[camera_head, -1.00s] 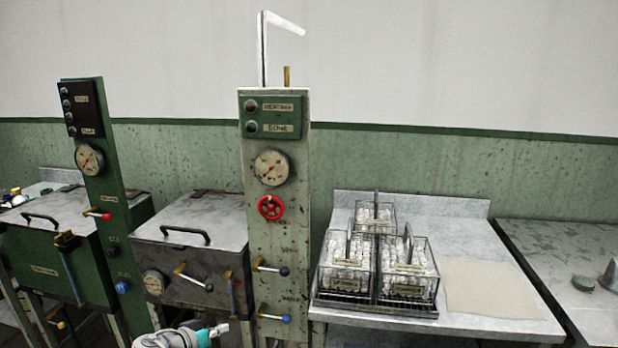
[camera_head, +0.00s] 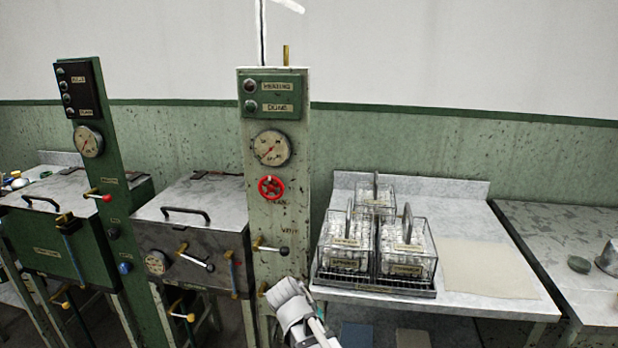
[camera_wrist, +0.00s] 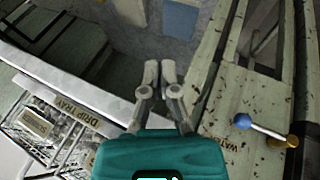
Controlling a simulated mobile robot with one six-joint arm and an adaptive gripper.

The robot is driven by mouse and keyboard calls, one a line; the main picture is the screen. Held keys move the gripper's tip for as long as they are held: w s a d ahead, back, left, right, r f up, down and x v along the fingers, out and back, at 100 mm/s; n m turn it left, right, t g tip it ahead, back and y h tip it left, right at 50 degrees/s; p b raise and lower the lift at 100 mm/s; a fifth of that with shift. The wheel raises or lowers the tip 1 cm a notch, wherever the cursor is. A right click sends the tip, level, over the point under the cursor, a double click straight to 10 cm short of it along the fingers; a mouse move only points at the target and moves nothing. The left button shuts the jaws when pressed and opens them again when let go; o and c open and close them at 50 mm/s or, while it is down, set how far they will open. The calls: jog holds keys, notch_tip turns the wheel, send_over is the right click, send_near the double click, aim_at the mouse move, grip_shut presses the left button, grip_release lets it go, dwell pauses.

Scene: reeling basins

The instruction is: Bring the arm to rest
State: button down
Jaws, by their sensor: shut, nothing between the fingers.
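My gripper (camera_wrist: 160,80) shows in the wrist view with its two grey fingers close together and nothing between them. It points toward the floor, in the gap between the bench edge on the left and the pale post (camera_wrist: 240,105) on the right. Nothing is seen touching the fingers. In the head view a pale part of my arm (camera_head: 303,318) stands at the bottom middle, in front of the pale control post (camera_head: 275,215) and left of the white bench. The fingers cannot be made out there.
A drip tray (camera_head: 375,284) with several wire baskets stands on the white bench (camera_head: 530,302). A blue-knobbed lever (camera_wrist: 262,128) sticks out from the post, right of my gripper. Lidded basins (camera_head: 185,212) stand at left. A cloth (camera_head: 490,268) lies right of the baskets.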

jog(key=s+d+f+n+g+y, duration=0.1)
jog(key=s+d+g+y, duration=0.15)
jog(key=d, duration=0.45)
jog(key=s+d+f+g+y, duration=0.1)
jog(key=s+d+f+y, duration=0.15)
jog(key=d, duration=0.45)
notch_tip(320, 180, up, 15)
jog(key=p, duration=1.4)
jog(key=shift+s+a+r, duration=0.2)
jog(key=shift+s, duration=0.2)
jog(key=shift+t, duration=0.25)
